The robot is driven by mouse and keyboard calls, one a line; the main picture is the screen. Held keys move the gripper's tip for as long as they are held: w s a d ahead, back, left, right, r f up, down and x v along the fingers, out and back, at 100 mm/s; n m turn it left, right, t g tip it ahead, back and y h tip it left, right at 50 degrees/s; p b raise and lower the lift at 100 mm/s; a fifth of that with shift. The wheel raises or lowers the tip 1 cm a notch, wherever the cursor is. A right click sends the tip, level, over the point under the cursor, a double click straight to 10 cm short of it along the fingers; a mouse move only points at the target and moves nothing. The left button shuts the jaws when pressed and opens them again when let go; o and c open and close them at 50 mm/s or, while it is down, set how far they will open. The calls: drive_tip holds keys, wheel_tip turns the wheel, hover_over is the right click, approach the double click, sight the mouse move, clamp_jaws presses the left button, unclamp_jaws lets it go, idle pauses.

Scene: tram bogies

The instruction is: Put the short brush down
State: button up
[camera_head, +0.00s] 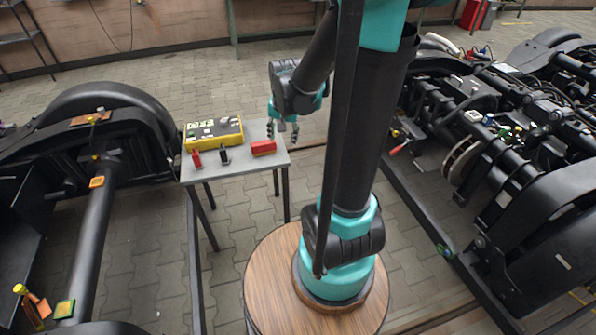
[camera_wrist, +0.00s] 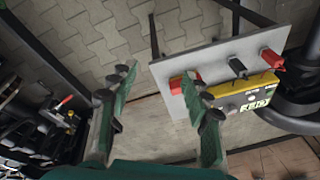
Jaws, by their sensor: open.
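My gripper (camera_head: 283,133) is open and empty just above the right edge of the small grey table (camera_head: 228,170); in the wrist view its fingers (camera_wrist: 156,90) are spread apart. A short red block-shaped item (camera_head: 264,148) lies on the table close to the gripper. It may be the short brush, but no bristles can be made out. In the wrist view this red item (camera_wrist: 177,86) is partly hidden by the right finger. A red upright item (camera_head: 196,158) and a black one (camera_head: 224,155) stand along the table's front edge.
A yellow case with a dark, detailed top (camera_head: 213,132) takes up the table's back left. Black bogie frames stand to the left (camera_head: 95,215) and right (camera_head: 480,120). Paved floor around the table (camera_head: 140,260) is clear.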

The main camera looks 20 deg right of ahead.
drive_tip(key=s+f+n, duration=0.1)
drive_tip(key=s+n, duration=0.2)
drive_tip(key=s, duration=0.4)
drive_tip(key=s+f+n+t, duration=0.1)
drive_tip(key=s+n, duration=0.2)
drive_tip(key=s, duration=0.3)
drive_tip(key=shift+s+d+f, duration=0.35)
drive_tip(key=shift+s+d, duration=0.05)
drive_tip(key=shift+d, duration=0.05)
drive_tip(key=shift+o, duration=0.2)
